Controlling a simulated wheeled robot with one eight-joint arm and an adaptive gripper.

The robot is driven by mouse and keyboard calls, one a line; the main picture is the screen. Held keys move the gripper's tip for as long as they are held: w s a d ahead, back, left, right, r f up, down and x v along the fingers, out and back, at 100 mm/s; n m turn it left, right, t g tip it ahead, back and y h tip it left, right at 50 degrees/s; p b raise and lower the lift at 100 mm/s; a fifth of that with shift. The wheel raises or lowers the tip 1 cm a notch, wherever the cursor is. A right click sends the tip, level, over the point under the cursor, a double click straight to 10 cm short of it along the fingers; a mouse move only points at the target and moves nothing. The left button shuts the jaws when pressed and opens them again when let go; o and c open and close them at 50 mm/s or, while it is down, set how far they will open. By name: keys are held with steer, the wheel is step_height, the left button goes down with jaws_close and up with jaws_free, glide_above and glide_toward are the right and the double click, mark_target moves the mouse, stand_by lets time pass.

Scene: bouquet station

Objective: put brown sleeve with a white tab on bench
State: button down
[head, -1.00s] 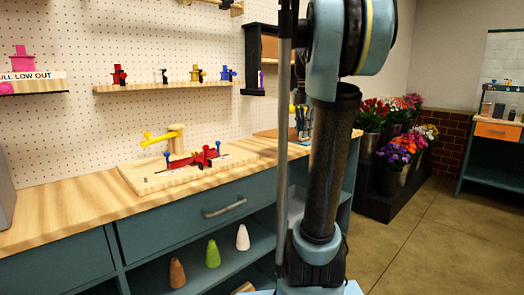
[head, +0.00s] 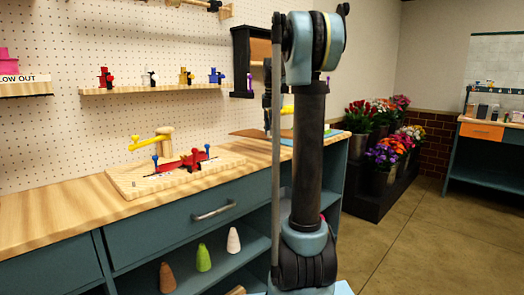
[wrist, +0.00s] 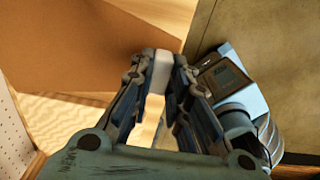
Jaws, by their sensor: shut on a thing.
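The brown sleeve is a flat brown sheet (wrist: 85,45) at the upper left of the wrist view, over pale wood. Its white tab (wrist: 157,78) sits between the fingertips of my gripper (wrist: 167,66), which is shut on it. In the head view the sleeve (head: 250,133) shows as a thin flat brown strip at the right part of the bench (head: 60,205). It lies flat on or just above the wood; I cannot tell which. My forearm hides much of my gripper there.
A wooden board (head: 130,187) with red, yellow and blue clamp parts stands mid-bench. A pegboard (head: 60,110) with a shelf (head: 150,88) backs the bench. Flower buckets (head: 380,180) stand to the right. Bare bench is free at the left.

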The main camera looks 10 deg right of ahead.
step_height(320, 180, down, 8)
steer(key=shift+r, duration=0.1)
steer(key=c, duration=1.5)
jaws_free()
steer(key=shift+c, duration=0.2)
step_height(320, 180, up, 12)
steer(key=shift+s, duration=0.1)
steer(key=s+a+f+m, duration=0.1)
steer(key=s+f+m, duration=0.7)
steer(key=s, duration=0.5)
steer(key=s+a+f+m+t, duration=0.1)
steer(key=s+f+m, duration=0.7)
steer(key=s+f, duration=0.4)
steer(key=s+a+f+m+t, duration=0.1)
steer(key=s+f+m, duration=0.8)
steer(key=s, duration=0.5)
steer(key=shift+s+a+f, duration=0.15)
steer(key=shift+s+f, duration=0.05)
steer(key=shift+f, duration=0.6)
